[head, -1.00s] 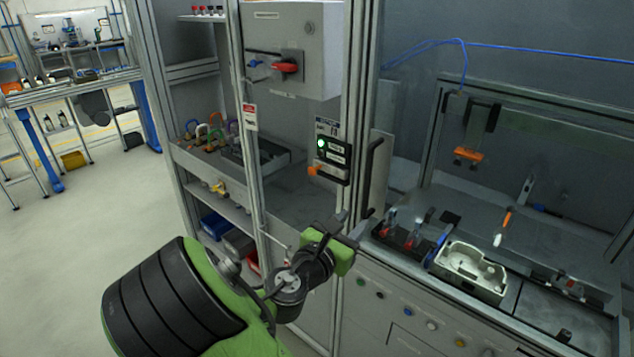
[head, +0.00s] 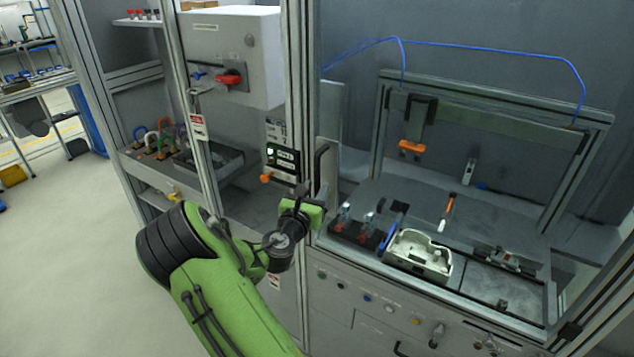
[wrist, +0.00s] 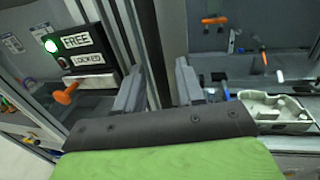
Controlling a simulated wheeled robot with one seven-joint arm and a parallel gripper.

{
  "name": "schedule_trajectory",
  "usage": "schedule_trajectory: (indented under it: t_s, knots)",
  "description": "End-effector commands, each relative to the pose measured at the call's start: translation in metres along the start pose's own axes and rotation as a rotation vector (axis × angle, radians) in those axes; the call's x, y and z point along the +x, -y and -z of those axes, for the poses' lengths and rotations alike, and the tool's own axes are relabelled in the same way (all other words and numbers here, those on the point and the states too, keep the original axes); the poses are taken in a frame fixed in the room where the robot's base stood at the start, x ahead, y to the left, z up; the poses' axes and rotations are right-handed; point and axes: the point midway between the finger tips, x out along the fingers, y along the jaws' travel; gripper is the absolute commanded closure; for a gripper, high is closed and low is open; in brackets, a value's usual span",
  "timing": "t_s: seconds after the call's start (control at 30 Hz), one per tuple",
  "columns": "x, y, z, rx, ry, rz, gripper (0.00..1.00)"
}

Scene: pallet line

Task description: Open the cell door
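The cell door's black upright handle (head: 321,168) stands at the metal frame post, left of the work bay. Beside it is a lock panel (head: 283,162); in the wrist view the panel (wrist: 85,50) reads FREE and LOCKED, with the green light by FREE lit. An orange knob (wrist: 66,93) sticks out below the labels. My gripper (head: 322,193) is at the handle's lower part. In the wrist view my gripper (wrist: 160,88) has its two fingers apart, with dark and grey upright bars seen between and behind them. I cannot tell whether it touches the handle.
Inside the bay are a pale casting (head: 418,256), an orange-handled tool (head: 447,211) and an orange clamp (head: 411,147). A grey box with a red switch (head: 229,79) hangs at the left. Open floor (head: 70,240) lies at the left.

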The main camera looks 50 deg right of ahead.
Motion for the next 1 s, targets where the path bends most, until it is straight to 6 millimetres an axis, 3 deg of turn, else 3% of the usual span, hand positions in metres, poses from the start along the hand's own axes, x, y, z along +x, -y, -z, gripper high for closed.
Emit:
schedule_trajectory:
  t_s: [0.13,0.4,0.67,1.0]
  knots:
    - [0.017,0.0,-0.001,0.001,-0.001,0.0,0.62]
    - [0.02,-0.001,0.001,0.0,-0.001,-0.001,0.62]
    - [0.02,0.0,0.001,0.0,-0.001,-0.001,1.0]
    - [0.02,-0.001,0.0,0.0,-0.001,-0.001,1.0]
